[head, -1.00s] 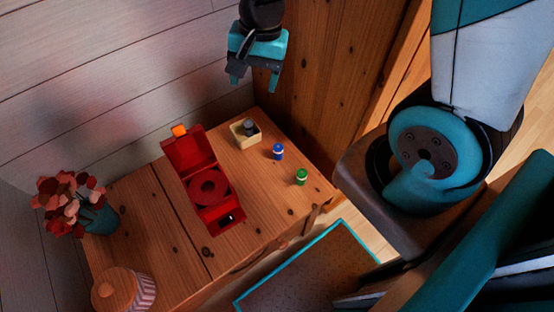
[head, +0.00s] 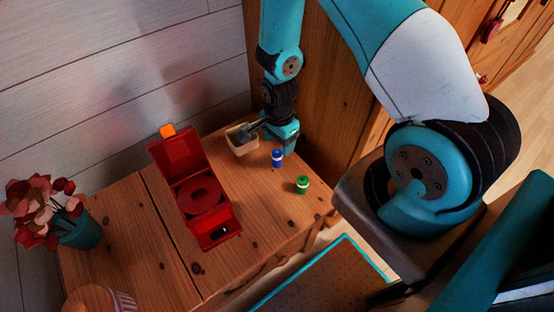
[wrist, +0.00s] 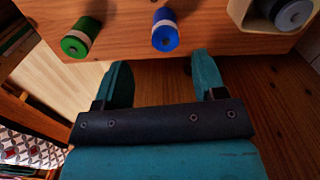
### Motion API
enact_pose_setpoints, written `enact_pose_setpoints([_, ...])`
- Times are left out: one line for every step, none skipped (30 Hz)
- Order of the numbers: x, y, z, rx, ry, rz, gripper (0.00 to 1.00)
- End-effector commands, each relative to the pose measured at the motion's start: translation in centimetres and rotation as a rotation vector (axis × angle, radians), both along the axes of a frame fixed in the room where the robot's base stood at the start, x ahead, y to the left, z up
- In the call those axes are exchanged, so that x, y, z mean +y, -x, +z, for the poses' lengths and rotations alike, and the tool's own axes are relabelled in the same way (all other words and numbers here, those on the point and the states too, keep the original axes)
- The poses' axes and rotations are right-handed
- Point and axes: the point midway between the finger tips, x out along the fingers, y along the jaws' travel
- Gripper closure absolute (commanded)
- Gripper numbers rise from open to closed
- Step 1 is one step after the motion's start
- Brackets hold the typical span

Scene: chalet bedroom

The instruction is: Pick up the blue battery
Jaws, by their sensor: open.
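The blue battery (head: 277,158) stands upright on the wooden cabinet top, right of the beige box. In the wrist view the blue battery (wrist: 165,33) shows just beyond the fingertips, roughly between their lines. My gripper (head: 284,130) is low at the back right of the cabinet top, just behind the blue battery. In the wrist view my gripper (wrist: 163,72) is open, with nothing between its two teal fingers. The battery appears apart from both fingers.
A green battery (head: 302,185) stands nearby, also seen in the wrist view (wrist: 80,38). A beige box (head: 237,147) holding a grey item is at the left. A red open box (head: 178,153), flower pot (head: 82,234) and wooden-lidded jar (head: 95,300) occupy the left. A wooden wall rises behind.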

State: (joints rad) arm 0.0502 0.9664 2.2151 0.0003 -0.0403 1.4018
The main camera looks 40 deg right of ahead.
Motion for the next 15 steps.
enact_pose_setpoints([0.0,0.0,-0.5,0.001,0.000,0.000,0.36])
enact_pose_setpoints([0.0,0.0,-0.6,0.001,0.000,0.000,0.36])
enact_pose_setpoints([0.0,0.0,-0.8,0.000,0.000,0.001,0.36])
enact_pose_setpoints([0.0,-0.1,-1.0,0.000,0.000,0.001,0.36])
enact_pose_setpoints([0.0,-0.1,-1.2,0.000,0.000,0.001,0.36])
enact_pose_setpoints([0.1,-0.2,-1.8,0.002,-0.001,0.001,0.36])
enact_pose_setpoints([0.1,-0.2,-2.2,0.002,-0.001,0.001,0.36])
enact_pose_setpoints([0.1,-0.3,-2.7,0.002,-0.001,0.001,0.36])
enact_pose_setpoints([0.1,-0.5,-3.4,0.002,-0.001,0.001,0.36])
enact_pose_setpoints([0.2,-0.6,-3.9,0.002,-0.001,0.001,0.36])
enact_pose_setpoints([0.2,-0.7,-4.4,0.002,-0.001,0.001,0.36])
enact_pose_setpoints([0.2,-0.6,-4.9,0.002,-0.001,0.001,0.36])
enact_pose_setpoints([0.2,-0.6,-5.2,0.002,-0.001,0.001,0.36])
enact_pose_setpoints([0.2,-0.6,-5.5,0.002,-0.001,0.001,0.36])
enact_pose_setpoints([0.2,-0.6,-5.7,0.002,-0.001,0.001,0.36])
